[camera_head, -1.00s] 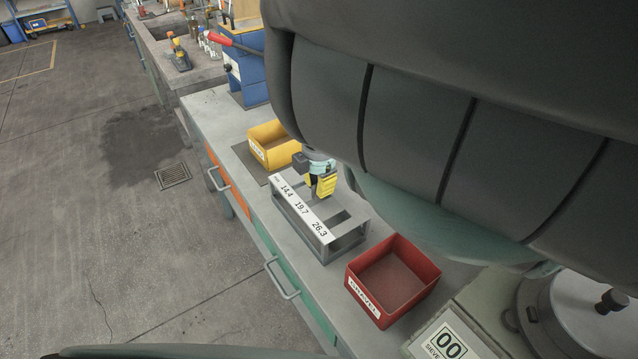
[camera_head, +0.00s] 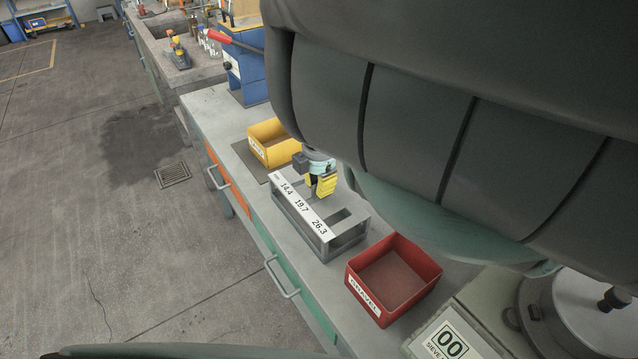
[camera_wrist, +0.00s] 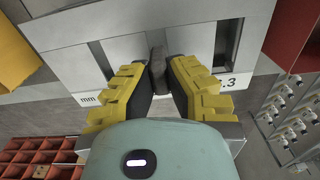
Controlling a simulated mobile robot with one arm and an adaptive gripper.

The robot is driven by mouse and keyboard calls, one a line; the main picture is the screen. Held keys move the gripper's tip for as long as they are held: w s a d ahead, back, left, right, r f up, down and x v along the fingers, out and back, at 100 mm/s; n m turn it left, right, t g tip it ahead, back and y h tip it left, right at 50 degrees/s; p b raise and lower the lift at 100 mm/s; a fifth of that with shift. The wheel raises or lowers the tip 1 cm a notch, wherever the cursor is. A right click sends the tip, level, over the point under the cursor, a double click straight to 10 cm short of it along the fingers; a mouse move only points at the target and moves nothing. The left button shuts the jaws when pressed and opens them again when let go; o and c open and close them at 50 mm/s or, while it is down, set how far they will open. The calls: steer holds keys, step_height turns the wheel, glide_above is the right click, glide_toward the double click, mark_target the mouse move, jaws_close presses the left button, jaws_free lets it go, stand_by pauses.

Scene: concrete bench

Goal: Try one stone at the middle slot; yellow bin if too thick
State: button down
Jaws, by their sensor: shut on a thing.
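A grey slot gauge (camera_head: 348,241) stands on the bench, its white strip marked 14.4, 19.7 and 26.3. My gripper (camera_head: 322,190) is over its middle part, yellow fingers pointing down. In the wrist view my gripper (camera_wrist: 160,72) is shut on a thin dark grey stone (camera_wrist: 158,66). The stone lies between the gauge's two visible outer slots, at the middle slot's place. The fingers and stone hide that slot, so I cannot tell whether the stone is inside it or above. The yellow bin (camera_head: 270,152) stands behind the gauge, against a dark mat.
A red bin (camera_head: 362,292) labelled gravel stands in front of the gauge, to the right. A sieve machine (camera_head: 452,335) is at the lower right. A blue press with a red-tipped lever (camera_head: 247,80) stands behind the yellow bin. My arm covers the upper right.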

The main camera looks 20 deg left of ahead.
steer(key=shift+f+b, duration=0.45)
steer(key=shift+f, duration=0.15)
stand_by(0.4)
stand_by(0.5)
steer(key=c, duration=1.1)
jaws_free()
steer(key=shift+o, duration=0.2)
steer(key=shift+r, duration=0.1)
